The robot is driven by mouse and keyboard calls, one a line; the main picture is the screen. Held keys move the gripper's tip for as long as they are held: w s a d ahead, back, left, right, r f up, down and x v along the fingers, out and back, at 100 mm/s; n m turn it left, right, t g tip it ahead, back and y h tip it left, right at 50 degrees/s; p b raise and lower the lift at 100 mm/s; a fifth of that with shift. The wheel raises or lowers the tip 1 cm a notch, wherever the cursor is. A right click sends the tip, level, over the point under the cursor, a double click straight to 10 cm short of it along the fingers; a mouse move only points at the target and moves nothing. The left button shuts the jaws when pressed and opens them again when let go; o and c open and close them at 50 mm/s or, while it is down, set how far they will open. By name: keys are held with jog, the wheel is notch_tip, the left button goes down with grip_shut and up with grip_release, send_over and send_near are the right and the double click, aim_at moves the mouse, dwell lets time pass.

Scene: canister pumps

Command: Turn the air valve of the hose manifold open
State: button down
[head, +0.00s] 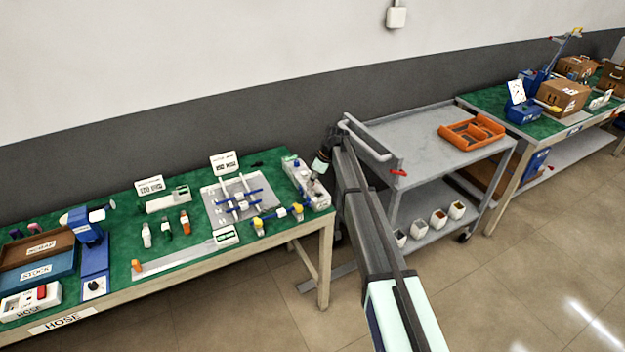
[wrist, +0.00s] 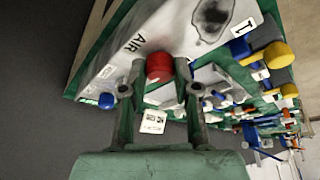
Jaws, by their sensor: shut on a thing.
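The hose manifold (head: 306,184) is a pale block at the right end of the green-topped bench. In the wrist view its white face (wrist: 118,55) carries the label "AIR". A red knob, the air valve (wrist: 158,65), sits beside that label. My gripper (wrist: 160,88) has one finger on each side of the red knob and is shut on it. In the head view my gripper (head: 318,166) reaches down at the manifold, and the arm comes from the lower right. The knob cannot be made out there.
The bench (head: 165,222) holds a fixture plate with blue and white fittings, a blue press (head: 93,255) and trays on the left. A grey cart (head: 400,130) with an orange tray (head: 471,133) stands right of the bench. Open floor lies in front.

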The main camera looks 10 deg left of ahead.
jog(key=shift+f+m+b, duration=0.1)
jog(key=shift+m+b, duration=0.3)
jog(key=m+t+b, duration=0.1)
jog(key=m+b, duration=0.1)
jog(key=shift+s+f+m, duration=0.1)
jog(key=shift+s+m, duration=0.05)
jog(key=shift+m, duration=0.15)
jog(key=m+t+b, duration=0.1)
jog(key=m, duration=0.1)
jog(key=m+h+b, duration=0.1)
jog(key=m+b, duration=0.1)
jog(key=m, duration=0.1)
jog(key=shift+a+t+h, duration=0.15)
jog(key=shift+t+h, duration=0.15)
jog(key=shift+t, duration=0.1)
jog(key=m+h, duration=0.1)
jog(key=m, duration=0.1)
jog(key=m+b, duration=0.1)
jog(key=m, duration=0.1)
jog(key=shift+a+m+t+h, duration=0.1)
jog(key=shift+m+t+h, duration=0.3)
jog(key=m+h+b, duration=0.1)
jog(key=m, duration=0.3)
jog(key=shift+m+h+b, duration=0.35)
jog(key=shift+m+h, duration=0.05)
jog(key=c, duration=0.9)
grip_release()
jog(key=shift+o, duration=0.2)
jog(key=shift+r, duration=0.2)
